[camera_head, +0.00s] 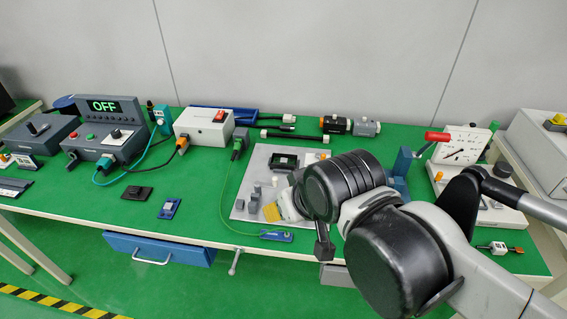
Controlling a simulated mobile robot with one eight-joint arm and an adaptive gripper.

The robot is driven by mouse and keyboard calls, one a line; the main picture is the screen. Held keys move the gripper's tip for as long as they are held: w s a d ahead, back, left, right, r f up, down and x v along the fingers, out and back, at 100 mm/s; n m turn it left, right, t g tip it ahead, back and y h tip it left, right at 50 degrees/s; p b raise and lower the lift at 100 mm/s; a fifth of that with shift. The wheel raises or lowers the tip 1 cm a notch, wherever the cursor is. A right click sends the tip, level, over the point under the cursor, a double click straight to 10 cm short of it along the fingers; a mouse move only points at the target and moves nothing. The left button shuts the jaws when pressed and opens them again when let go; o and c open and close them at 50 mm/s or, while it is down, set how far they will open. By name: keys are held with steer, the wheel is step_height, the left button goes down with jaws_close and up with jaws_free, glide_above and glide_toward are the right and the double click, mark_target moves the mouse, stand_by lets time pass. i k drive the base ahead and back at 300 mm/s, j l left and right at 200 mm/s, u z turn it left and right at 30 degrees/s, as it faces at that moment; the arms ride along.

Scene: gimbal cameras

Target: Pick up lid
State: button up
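I cannot tell for certain which object is the lid. A flat black rectangular piece (137,193) lies on the green table at the left, and it may be the lid. A small blue piece with a light face (169,208) lies to the right of it. My arm covers the right part of a light grey plate (243,205). My gripper (322,247) seems to show as a dark part below the arm's black joint, at the plate's right edge. The arm hides most of it, and its fingers cannot be made out. It is far to the right of the black piece.
The grey plate carries small grey blocks (255,197), a yellow piece (271,212) and a black frame (284,161). A control box reading OFF (105,135) and a white box (203,127) stand behind, with cables. A red-handled device (461,145) stands right. Front-left table is mostly clear.

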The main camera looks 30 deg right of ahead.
mark_target(133, 193)
steer(key=i+j, duration=0.15)
steer(key=j, duration=0.25)
steer(key=i+j, duration=0.2)
steer(key=j, duration=0.2)
steer(key=i+j, duration=0.15)
steer(key=j, duration=0.25)
steer(key=i+j, duration=0.2)
steer(key=j, duration=0.15)
steer(key=i+j, duration=0.15)
steer(key=j, duration=0.25)
steer(key=i+j, duration=0.15)
steer(key=j, duration=0.25)
